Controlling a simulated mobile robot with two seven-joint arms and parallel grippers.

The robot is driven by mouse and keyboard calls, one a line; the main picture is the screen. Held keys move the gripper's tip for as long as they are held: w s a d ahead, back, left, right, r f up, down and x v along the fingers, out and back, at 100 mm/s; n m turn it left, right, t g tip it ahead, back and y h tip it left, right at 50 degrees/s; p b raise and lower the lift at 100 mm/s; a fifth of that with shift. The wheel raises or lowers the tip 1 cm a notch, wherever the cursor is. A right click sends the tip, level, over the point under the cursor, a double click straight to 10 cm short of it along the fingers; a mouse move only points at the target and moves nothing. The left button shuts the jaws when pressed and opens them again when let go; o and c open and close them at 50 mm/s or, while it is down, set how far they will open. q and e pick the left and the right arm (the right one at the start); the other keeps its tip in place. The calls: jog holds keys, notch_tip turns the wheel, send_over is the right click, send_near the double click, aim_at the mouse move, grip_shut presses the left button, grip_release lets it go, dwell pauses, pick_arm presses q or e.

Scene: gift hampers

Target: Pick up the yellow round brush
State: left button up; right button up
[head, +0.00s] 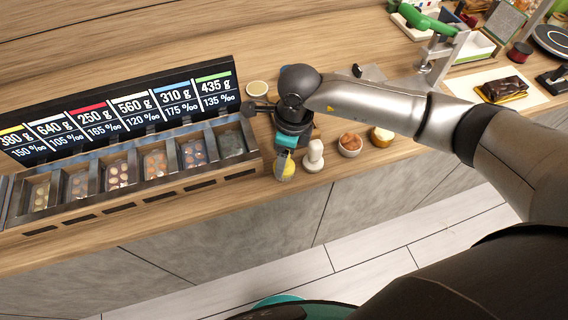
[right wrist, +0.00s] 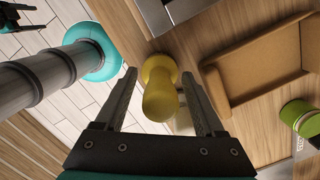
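The yellow round brush (head: 288,170) is at the front edge of the counter, directly below my right gripper (head: 284,158). The gripper partly hides it in the head view. My right gripper (right wrist: 159,75) is open, with a visible gap on each side of the brush.
A compartment tray (head: 170,190) is on the left. In the wrist view are a brown box (right wrist: 262,62) and green cylinder (right wrist: 299,117).

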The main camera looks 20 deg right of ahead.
grip_shut()
dwell(0.3)
jog(key=shift+r, duration=0.15)
notch_tip(320, 180, up, 20)
dwell(0.6)
